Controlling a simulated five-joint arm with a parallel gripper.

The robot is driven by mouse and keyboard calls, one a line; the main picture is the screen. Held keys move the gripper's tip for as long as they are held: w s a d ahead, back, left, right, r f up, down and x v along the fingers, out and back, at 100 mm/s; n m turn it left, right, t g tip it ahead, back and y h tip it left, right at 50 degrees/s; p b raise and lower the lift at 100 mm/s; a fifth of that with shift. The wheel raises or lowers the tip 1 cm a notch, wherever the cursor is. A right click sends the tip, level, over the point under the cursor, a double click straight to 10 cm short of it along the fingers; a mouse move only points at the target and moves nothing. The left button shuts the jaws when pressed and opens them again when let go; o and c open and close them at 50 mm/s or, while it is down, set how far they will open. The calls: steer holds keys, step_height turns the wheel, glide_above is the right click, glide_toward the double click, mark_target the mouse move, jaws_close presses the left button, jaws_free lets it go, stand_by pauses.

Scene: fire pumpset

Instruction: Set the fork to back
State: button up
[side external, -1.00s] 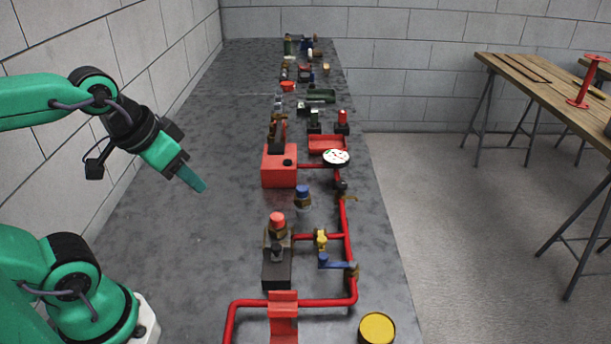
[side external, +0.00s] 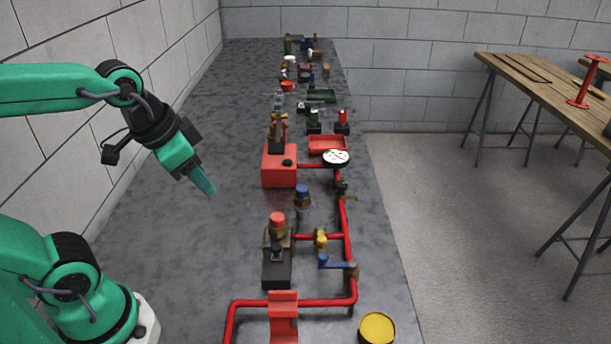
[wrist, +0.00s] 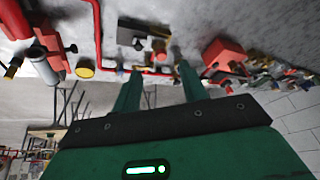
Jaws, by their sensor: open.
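My gripper (side external: 204,182) is in the air over the bare left part of the grey bench, left of the pump set and apart from it. It is empty; its two green fingers (wrist: 160,68) stand apart in the wrist view. No part is plainly recognisable as the fork. A red box (side external: 279,171) with an upright dark lever (side external: 276,135) stands right of my gripper; the red box also shows in the wrist view (wrist: 222,50). Nearer is a black block (side external: 277,271) with a red-capped fitting (side external: 277,219).
Red pipes (side external: 348,225) with a blue-handled valve (side external: 336,263) run along the bench's right side. A white gauge (side external: 336,157), red tray (side external: 327,143) and yellow-topped can (side external: 377,328) stand nearby. Several small parts line the far bench. The bench's left side is clear.

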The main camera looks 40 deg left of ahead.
steer(key=w+d+f+m+g, duration=0.35)
steer(key=w+m, duration=0.25)
steer(key=m, duration=0.2)
steer(key=m+g, duration=0.1)
steer(key=m, duration=0.6)
glide_above(276, 246)
step_height(276, 246, down, 7)
steer(key=shift+f, duration=0.1)
steer(key=shift+f, duration=3.85)
steer(key=shift+c, duration=0.4)
